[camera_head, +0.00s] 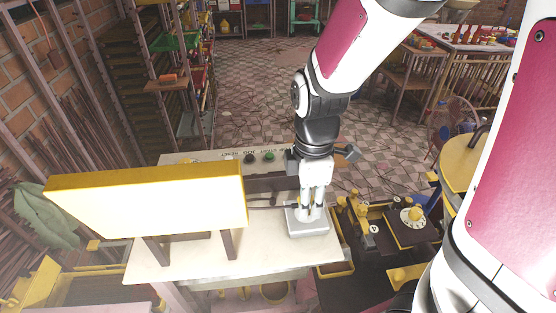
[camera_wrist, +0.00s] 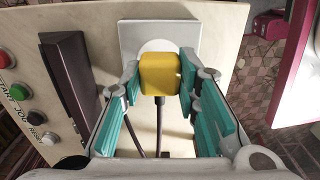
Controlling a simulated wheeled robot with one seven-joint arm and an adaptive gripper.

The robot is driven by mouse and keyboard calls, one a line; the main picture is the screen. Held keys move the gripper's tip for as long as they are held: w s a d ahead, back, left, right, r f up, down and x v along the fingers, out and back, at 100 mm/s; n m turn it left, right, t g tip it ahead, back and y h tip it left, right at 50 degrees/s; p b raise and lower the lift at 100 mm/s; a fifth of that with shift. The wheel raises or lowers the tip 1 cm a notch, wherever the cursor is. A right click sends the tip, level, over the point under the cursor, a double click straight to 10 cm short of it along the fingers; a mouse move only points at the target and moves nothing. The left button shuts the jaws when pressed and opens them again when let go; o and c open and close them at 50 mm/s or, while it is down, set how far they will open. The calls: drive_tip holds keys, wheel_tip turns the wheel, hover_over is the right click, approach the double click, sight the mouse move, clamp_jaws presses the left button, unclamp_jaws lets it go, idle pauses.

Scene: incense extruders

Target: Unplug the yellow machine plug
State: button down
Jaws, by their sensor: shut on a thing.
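The yellow plug (camera_wrist: 161,74) sits between the teal finger pads of my gripper (camera_wrist: 160,82) in the wrist view, with a dark cable running from its near side. My gripper is shut on it. Behind the plug is a white square socket plate (camera_wrist: 150,38) with a round recess. The plug overlaps the recess, and I cannot tell how deep it sits. In the head view my gripper (camera_head: 316,206) points down over the white socket box (camera_head: 309,226) at the right end of the cream machine top, largely hiding the plug.
A large yellow-edged panel (camera_head: 146,205) stands on the machine top (camera_head: 180,266) to the left. Green (camera_wrist: 14,91), red and dark buttons and a dark bar (camera_wrist: 68,75) are beside the socket. Yellow and black machinery (camera_head: 385,226) stands to the right.

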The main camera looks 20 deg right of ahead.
drive_tip(key=shift+r+p, duration=1)
drive_tip(key=shift+r, duration=1.4)
